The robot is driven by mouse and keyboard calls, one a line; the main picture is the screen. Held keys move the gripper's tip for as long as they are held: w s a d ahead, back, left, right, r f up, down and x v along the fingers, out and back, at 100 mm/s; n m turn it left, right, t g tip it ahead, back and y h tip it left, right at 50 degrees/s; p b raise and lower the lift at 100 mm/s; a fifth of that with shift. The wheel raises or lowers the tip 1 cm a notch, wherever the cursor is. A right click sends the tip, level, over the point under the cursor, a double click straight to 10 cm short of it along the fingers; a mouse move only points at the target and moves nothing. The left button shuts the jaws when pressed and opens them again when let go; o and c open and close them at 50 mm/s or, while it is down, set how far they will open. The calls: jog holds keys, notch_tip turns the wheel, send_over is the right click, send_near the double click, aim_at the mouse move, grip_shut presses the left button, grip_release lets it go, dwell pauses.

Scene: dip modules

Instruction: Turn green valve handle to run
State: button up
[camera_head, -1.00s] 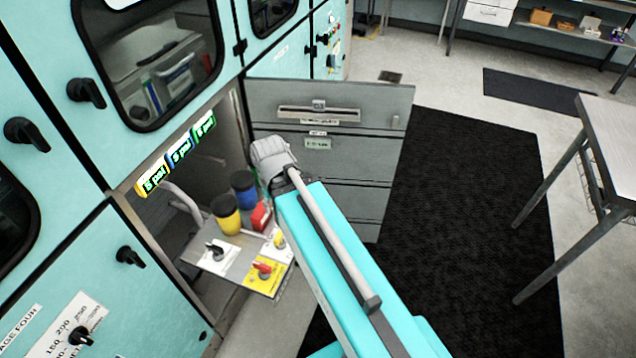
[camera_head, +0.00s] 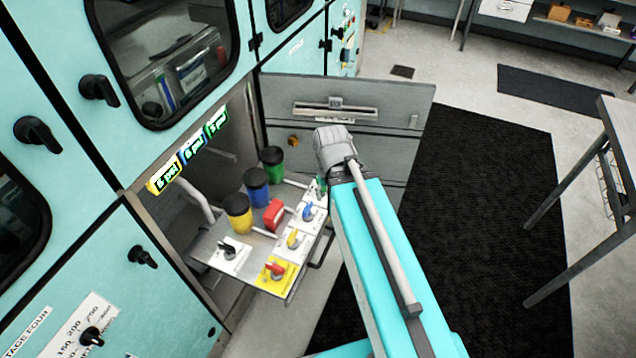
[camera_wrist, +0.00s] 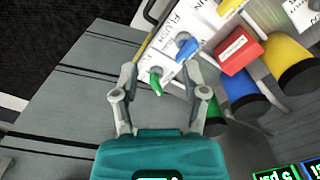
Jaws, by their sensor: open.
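In the head view only a bit of the green handle (camera_head: 321,186) shows beside my arm's end. My gripper (camera_wrist: 160,72) is open, with one finger on each side of the green handle in the wrist view; I cannot tell whether either touches it. In the head view its fingers are hidden behind my wrist. The panel (camera_head: 262,243) is a pull-out tray. Lettering by the handle is partly covered, and I cannot read a run mark.
A blue handle (camera_head: 308,211) is close to the green one. Yellow (camera_head: 293,238), red (camera_head: 275,270) and black (camera_head: 229,250) handles sit further along. Yellow (camera_head: 238,215), blue (camera_head: 256,190) and green (camera_head: 272,166) canisters and a red block (camera_head: 274,214) stand behind. An open grey door (camera_head: 350,100) is beyond.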

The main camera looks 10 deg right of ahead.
jog(key=w+d+n, duration=0.1)
jog(key=w+n, duration=0.2)
jog(key=w, duration=1.3)
jog(key=shift+d, duration=0.4)
jog(key=shift+s+f, duration=0.1)
jog(key=shift+f, duration=0.1)
notch_tip(320, 180, down, 14)
jog(key=b, duration=1.4)
jog(key=shift+r, duration=0.25)
